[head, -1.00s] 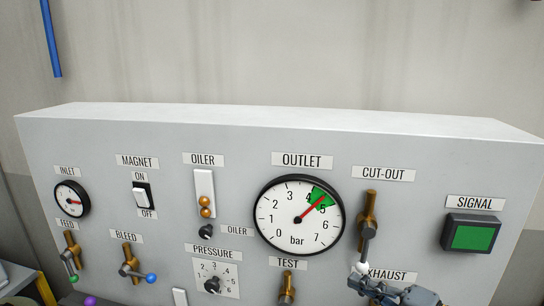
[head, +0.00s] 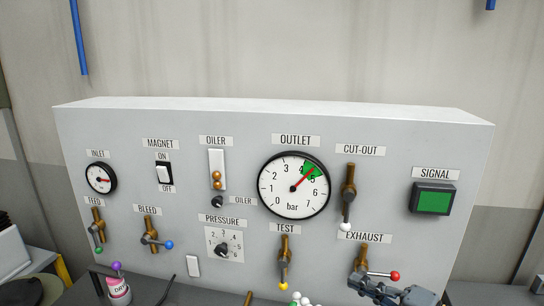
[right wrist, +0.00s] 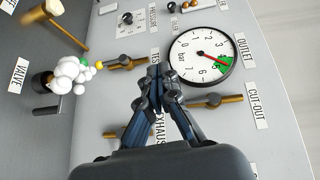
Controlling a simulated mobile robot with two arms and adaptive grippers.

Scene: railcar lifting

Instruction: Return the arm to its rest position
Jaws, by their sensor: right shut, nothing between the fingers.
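My right gripper (head: 362,282) is shut and empty, in front of the panel's lower right, by the EXHAUST valve (head: 360,262) with its red knob. In the right wrist view its fingers (right wrist: 158,76) meet at the tips in front of the panel, between the OUTLET gauge and the EXHAUST label. The CUT-OUT valve (head: 348,190) has its handle pointing down, its white knob clear of the gripper. My left gripper is not in view.
The grey panel (head: 110,120) carries the OUTLET gauge (head: 280,195), needle in the green band, and a green-lit SIGNAL lamp (head: 434,203). A pink-and-white container (head: 118,290) stands at lower left. Space above the panel is free.

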